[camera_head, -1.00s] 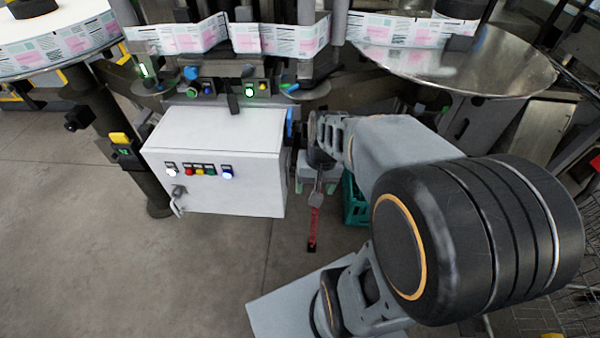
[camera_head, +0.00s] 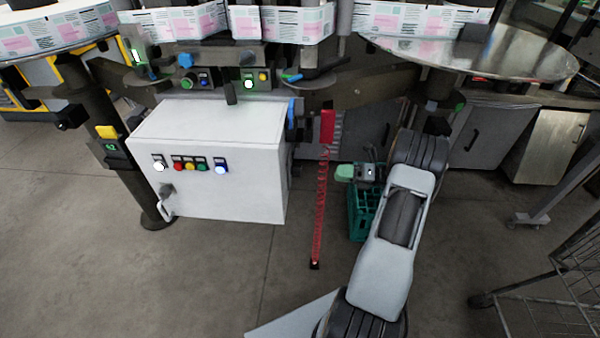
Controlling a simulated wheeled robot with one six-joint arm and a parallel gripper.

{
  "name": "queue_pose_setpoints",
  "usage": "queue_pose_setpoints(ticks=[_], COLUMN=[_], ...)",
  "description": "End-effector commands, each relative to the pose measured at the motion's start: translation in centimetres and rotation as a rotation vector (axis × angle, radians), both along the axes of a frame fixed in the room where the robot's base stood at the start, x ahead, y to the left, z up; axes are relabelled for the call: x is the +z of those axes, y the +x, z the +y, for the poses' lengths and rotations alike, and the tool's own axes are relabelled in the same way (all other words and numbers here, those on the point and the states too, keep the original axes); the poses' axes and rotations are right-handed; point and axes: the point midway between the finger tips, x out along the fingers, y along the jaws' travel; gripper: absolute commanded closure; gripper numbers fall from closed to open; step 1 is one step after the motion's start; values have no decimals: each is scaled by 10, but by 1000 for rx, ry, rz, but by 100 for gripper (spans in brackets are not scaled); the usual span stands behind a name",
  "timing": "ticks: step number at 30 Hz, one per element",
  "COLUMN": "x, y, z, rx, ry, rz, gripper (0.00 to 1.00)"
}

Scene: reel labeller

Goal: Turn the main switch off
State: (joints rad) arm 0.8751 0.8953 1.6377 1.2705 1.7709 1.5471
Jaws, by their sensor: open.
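The white control cabinet (camera_head: 225,190) stands left of centre.
A green crate (camera_head: 362,215) stands on the floor by my gripper. A red coiled strip (camera_head: 321,200) hangs between cabinet and crate. The labelling machine with its round tables (camera_head: 500,55) stands behind. A wire cart (camera_head: 560,285) is at lower right. Floor before the cabinet is clear.

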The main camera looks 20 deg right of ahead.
Motion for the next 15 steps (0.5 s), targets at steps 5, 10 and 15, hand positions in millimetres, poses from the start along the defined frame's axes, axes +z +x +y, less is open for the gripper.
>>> queue_pose_setpoints(ticks=[5, 10, 15], x=[1, 0, 0], y=[13, 29, 44], z=[23, 53, 80], rx=[5, 6, 6], ry=[12, 11, 9], rz=[11, 11, 10], gripper=[31, 31, 31])
